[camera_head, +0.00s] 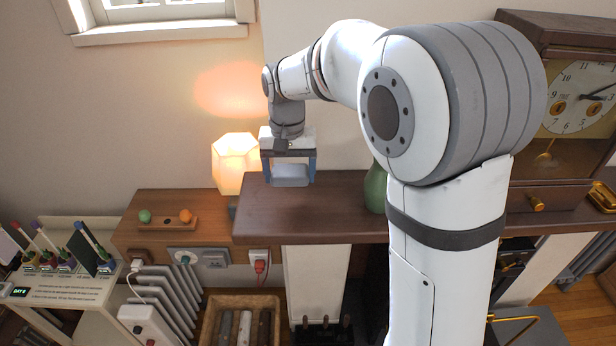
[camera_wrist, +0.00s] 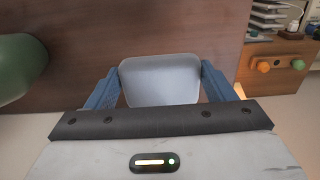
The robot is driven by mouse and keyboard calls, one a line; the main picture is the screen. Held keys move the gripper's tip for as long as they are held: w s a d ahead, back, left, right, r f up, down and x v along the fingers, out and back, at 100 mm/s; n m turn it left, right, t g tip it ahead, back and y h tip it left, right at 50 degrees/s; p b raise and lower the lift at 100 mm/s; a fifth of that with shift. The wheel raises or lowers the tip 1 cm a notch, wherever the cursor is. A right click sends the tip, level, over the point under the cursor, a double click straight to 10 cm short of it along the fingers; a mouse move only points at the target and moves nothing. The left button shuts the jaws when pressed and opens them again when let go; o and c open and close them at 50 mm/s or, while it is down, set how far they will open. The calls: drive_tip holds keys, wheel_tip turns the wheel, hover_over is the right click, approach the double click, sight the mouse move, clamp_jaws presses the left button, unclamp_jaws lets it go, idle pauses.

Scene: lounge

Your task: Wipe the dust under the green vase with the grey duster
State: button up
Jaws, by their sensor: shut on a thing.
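My gripper (camera_head: 289,172) is shut on the grey duster (camera_head: 290,176), a pale grey block with rounded corners. Its two blue fingers hold the duster at its sides, at the left part of the dark wooden shelf (camera_head: 300,222). In the wrist view the duster (camera_wrist: 160,80) sits between the fingers. I cannot tell whether it touches the shelf. The green vase (camera_head: 375,187) stands on the shelf to the right of my gripper, partly hidden behind my arm. It also shows at the left edge of the wrist view (camera_wrist: 18,68). I cannot make out dust on the shelf.
A lit lamp (camera_head: 235,163) stands behind and left of my gripper. A clock (camera_head: 578,100) stands at the right. The shelf between duster and vase is clear.

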wheel_tip(320, 180, up, 2)
drive_tip(key=shift+s+r+p, duration=0.1)
drive_tip(key=shift+s+p, duration=0.05)
drive_tip(key=shift+p, duration=0.35)
drive_tip(key=shift+r, duration=0.2)
